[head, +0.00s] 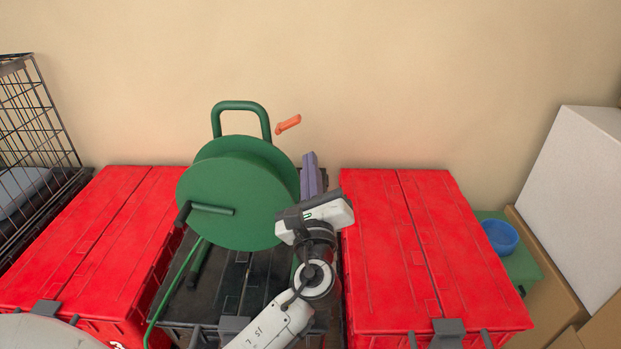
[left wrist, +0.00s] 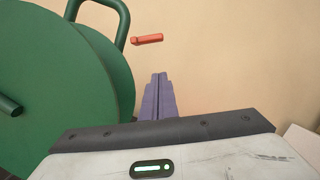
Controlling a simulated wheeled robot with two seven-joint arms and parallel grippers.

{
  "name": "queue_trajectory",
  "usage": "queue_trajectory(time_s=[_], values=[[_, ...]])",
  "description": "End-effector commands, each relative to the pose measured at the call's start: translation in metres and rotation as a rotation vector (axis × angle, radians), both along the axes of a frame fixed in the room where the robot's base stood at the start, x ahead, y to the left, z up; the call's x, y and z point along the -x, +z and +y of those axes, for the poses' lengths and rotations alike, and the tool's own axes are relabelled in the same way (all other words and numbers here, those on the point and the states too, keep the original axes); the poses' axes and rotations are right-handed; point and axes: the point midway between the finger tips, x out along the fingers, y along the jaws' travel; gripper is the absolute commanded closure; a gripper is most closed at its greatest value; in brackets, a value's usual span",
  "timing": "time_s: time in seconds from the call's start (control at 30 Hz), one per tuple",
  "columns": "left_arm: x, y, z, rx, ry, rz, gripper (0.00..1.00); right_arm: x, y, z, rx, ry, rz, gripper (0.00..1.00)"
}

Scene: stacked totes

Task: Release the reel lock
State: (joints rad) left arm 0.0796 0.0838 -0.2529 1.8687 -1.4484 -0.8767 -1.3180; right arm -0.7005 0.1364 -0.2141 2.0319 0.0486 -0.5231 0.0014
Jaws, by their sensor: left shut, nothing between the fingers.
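A green reel (head: 236,190) stands on the black tote between two red totes, its green tube handle (head: 241,106) rising above it. The reel fills the left of the left wrist view (left wrist: 60,90). A small orange lever (head: 288,124), which I take for the reel lock, sits right of the handle; it also shows in the left wrist view (left wrist: 147,39). My left gripper (head: 309,174) has purple fingers pressed together, empty, pointing toward the wall; they show in the left wrist view too (left wrist: 159,97). The fingertips are below and right of the lever, apart from it. My right gripper is out of view.
Red totes stand left (head: 95,235) and right (head: 425,250) of the black tote (head: 205,290). A wire crate (head: 35,130) is at far left. A blue bowl (head: 500,237) and a white box (head: 580,190) are at right. The wall is close behind.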

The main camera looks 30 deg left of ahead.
Motion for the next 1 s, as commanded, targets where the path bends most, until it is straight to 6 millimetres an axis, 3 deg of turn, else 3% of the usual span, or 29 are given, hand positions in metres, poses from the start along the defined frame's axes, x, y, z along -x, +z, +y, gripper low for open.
queue_trajectory(time_s=[0.17,0.4,1.0], values=[[-0.030,0.009,0.022,-0.002,0.002,-0.002,1.00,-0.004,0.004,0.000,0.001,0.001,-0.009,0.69],[-0.021,0.038,0.035,-0.001,0.000,0.001,1.00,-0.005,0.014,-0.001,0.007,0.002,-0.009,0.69],[-0.020,0.042,0.041,0.008,0.004,-0.004,1.00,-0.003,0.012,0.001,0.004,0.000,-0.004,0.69]])
